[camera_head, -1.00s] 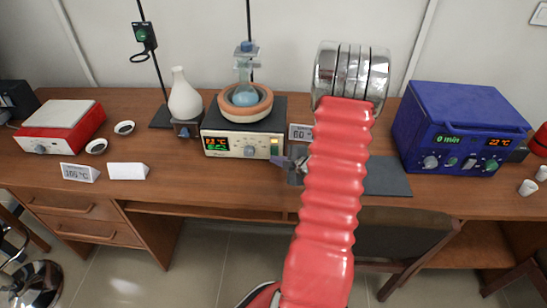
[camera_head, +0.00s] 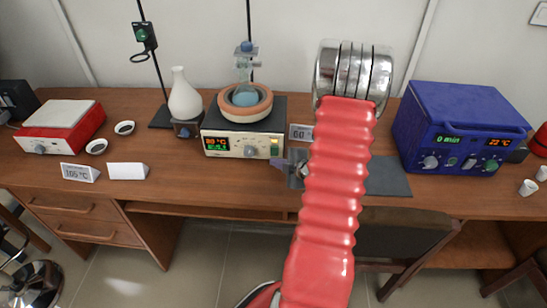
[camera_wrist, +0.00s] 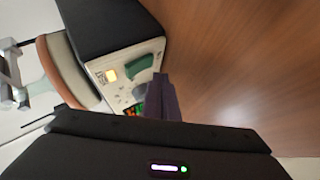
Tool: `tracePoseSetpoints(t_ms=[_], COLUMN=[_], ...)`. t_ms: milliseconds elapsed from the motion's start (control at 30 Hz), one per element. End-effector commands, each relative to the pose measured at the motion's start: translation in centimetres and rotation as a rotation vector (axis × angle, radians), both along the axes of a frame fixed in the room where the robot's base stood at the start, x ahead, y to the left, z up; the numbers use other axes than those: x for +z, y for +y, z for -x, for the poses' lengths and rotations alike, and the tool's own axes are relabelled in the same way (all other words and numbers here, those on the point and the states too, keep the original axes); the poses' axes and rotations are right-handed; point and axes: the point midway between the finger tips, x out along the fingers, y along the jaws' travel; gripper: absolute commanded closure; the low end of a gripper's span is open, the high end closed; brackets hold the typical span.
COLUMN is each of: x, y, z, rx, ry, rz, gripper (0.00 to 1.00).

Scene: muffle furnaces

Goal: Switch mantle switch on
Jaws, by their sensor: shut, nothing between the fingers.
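The heating mantle (camera_head: 228,143) is a cream box with a dark top, and a round-bottom flask (camera_head: 245,96) sits in its orange-brown ring. Its front has a lit display (camera_head: 216,144), a knob (camera_head: 250,151) and a switch (camera_head: 275,146) at the right. My gripper (camera_head: 279,165) is shut and empty, just in front of the panel's right end. In the wrist view its dark fingers (camera_wrist: 161,78) partly hide the panel; contact cannot be told.
A white vase-like flask (camera_head: 185,98) stands left of the mantle. A red hotplate (camera_head: 80,115) is at the left and a blue furnace (camera_head: 465,125) at the right. The table front (camera_head: 200,178) is mostly clear.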

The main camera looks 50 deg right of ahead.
Motion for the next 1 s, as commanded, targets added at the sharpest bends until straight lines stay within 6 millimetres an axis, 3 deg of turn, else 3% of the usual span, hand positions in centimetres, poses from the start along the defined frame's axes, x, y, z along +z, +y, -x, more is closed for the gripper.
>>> tracePoseSetpoints(t_ms=[733, 1000], x=[0.6, 0.6], y=[3.6, 3.9], z=[2.9, 3.1], rx=[0.000, 0.000], ry=[0.000, 0.000], rz=[0.000, 0.000], gripper=[1.00, 1.00])
